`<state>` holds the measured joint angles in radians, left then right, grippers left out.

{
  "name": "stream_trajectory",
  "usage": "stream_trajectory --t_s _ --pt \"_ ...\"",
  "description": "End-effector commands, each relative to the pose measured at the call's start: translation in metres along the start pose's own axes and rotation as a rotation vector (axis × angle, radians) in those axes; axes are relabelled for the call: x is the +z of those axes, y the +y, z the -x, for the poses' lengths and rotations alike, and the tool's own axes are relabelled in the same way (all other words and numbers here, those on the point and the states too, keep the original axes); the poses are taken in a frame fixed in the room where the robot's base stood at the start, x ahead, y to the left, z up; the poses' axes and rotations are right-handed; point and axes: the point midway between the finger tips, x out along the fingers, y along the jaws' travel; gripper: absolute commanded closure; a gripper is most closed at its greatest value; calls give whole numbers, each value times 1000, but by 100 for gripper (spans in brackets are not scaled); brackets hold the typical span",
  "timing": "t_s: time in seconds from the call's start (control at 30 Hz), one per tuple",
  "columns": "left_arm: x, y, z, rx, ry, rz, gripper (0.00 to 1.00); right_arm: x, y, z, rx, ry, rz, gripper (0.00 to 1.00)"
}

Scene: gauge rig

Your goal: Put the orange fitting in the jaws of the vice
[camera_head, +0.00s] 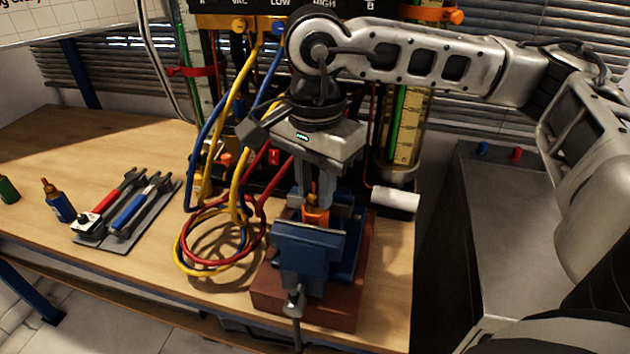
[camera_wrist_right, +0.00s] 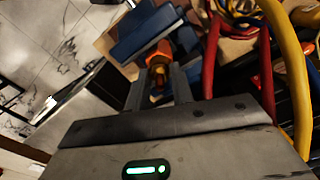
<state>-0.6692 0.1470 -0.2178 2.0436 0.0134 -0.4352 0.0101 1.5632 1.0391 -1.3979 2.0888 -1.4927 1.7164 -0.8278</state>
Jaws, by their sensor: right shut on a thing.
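The orange fitting (camera_head: 316,215) is upright under my right gripper (camera_head: 314,200), which points down and is shut on it. The blue vice (camera_head: 306,245) stands on a reddish-brown block. The fitting shows just behind the top of the front jaw, which hides its lower end. I cannot tell whether it sits between the jaws or above them. In the right wrist view, the fitting (camera_wrist_right: 158,54) with its brass-coloured end shows between the fingers of my right gripper (camera_wrist_right: 160,82), beside the blue vice (camera_wrist_right: 140,32). My left gripper is not in view.
Red, yellow and blue hoses (camera_head: 215,238) loop on the bench left of the vice. A grey tool mat (camera_head: 160,205) with red- and blue-handled tools lies further left, near a blue bottle (camera_head: 58,203). A white roll (camera_head: 396,199) lies right of the vice. Gauge columns stand behind.

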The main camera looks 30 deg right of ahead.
Motion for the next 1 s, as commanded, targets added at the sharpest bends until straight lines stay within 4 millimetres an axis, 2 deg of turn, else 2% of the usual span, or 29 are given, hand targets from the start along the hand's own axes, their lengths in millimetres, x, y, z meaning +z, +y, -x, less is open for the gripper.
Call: stream_trajectory --t_s 0.2,0.37,0.4,0.43,0.47,0.7,0.87,1.0 --pt "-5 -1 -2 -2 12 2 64 0 0 0 -2 1 0 100" --pt "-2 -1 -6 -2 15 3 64 0 0 -6 -3 0 0 100" --pt "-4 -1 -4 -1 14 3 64 0 0 -4 -1 0 0 66" --pt "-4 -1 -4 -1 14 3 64 0 0 -3 -1 0 0 57" --pt "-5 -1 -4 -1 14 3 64 0 0 -3 -1 0 0 55" --pt "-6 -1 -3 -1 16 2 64 0 0 -3 -1 1 0 55" --pt "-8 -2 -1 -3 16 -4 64 0 -1 5 -4 1 0 55" --pt "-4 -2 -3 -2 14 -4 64 0 -1 30 -7 1 1 55"
